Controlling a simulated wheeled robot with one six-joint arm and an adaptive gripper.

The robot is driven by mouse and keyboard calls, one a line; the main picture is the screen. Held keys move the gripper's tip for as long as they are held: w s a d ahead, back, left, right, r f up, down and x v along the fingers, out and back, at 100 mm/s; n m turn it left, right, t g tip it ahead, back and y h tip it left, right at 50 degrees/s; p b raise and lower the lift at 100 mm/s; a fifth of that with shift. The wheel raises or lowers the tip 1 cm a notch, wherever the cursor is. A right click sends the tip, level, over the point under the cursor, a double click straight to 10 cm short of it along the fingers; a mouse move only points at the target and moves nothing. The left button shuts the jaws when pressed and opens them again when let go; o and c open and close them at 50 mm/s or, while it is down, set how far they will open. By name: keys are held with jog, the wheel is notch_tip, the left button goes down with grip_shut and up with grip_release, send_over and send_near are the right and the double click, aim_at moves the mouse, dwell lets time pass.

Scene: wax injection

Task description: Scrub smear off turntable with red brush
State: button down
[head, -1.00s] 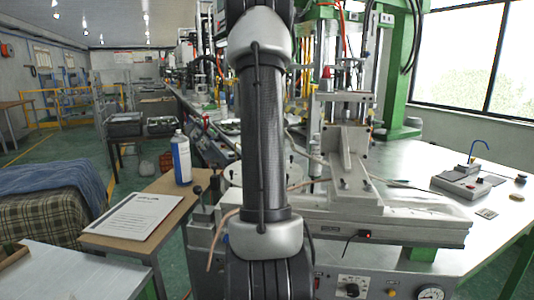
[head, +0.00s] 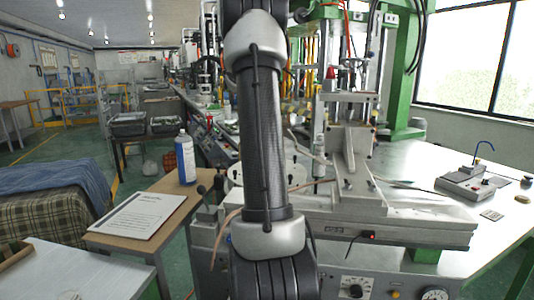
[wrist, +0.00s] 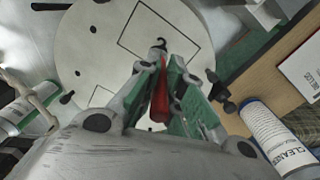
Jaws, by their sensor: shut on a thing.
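The turntable (wrist: 90,55) is a pale round disc with dark holes and black square outlines, below my gripper in the wrist view. In the head view its edge (head: 296,171) shows beside my arm, which hides much of it. My gripper (wrist: 160,72) is shut on the red brush (wrist: 158,104), whose red handle lies between the fingers. A grey end of the brush points over the disc, with a small black hook-shaped mark at its tip. I cannot tell if the brush touches the disc. No smear can be made out clearly. My gripper is hidden in the head view.
A cleaner bottle (head: 185,158) and a paper sheet (head: 138,217) are on the wooden side table (head: 179,204). The bottle also shows in the wrist view (wrist: 272,135). The grey press (head: 349,150) stands right of my arm. A grey box (head: 464,186) sits on the right bench.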

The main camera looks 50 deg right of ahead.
jog(key=w+a, duration=0.1)
jog(key=w, duration=0.1)
jog(key=w+a, duration=0.1)
jog(key=shift+w, duration=0.35)
jog(key=shift+r, duration=2.95)
jog(key=shift+r, duration=1.5)
